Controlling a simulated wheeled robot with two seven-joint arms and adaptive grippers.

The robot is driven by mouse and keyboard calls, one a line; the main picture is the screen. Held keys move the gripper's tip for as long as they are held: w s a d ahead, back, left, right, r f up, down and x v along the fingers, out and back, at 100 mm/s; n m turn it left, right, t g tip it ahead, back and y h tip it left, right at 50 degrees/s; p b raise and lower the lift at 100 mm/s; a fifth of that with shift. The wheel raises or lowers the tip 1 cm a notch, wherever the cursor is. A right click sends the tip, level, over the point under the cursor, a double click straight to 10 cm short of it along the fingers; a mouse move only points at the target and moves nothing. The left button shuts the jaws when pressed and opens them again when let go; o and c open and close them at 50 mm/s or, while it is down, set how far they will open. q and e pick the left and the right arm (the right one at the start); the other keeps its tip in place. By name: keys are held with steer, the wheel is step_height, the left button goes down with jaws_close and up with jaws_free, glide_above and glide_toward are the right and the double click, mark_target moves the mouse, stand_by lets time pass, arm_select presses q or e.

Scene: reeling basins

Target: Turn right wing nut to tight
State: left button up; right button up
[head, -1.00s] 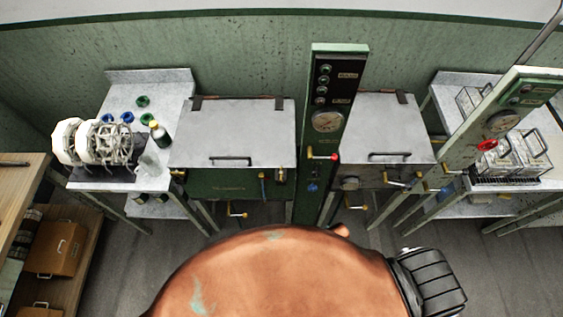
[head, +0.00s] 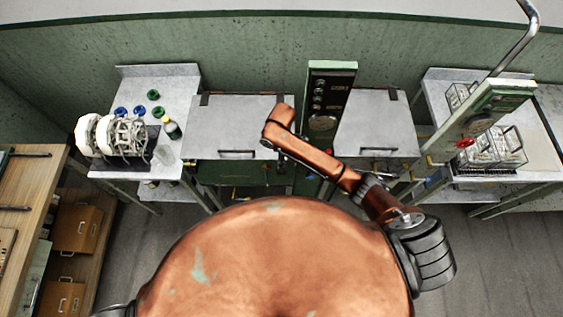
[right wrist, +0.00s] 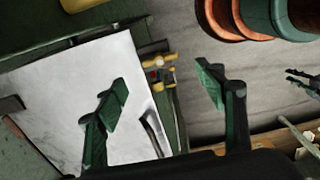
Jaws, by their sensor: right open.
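The basin has a grey lid (head: 236,125) on a green body, left of the gauge column (head: 322,100). In the right wrist view, brass fittings (right wrist: 158,58), apparently including the right wing nut, sit at the lid's front corner with a small red spot among them. Their exact turn cannot be told. In the head view my right arm covers that corner. My right gripper (right wrist: 163,80) is open and empty, its green fingers apart, with the fittings in the gap between them as pictured; I see no contact.
A second lidded basin (head: 376,125) stands right of the column. A left table (head: 180,88) carries white reels (head: 112,136) and bottles; a right table (head: 540,152) carries wire baskets (head: 497,147). The lid's handle (right wrist: 153,134) stands out near the gripper.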

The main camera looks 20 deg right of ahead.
steer(key=shift+f+p, duration=0.65)
steer(key=shift+f, duration=3.15)
steer(key=shift+c, duration=0.2)
steer(key=c, duration=1.1)
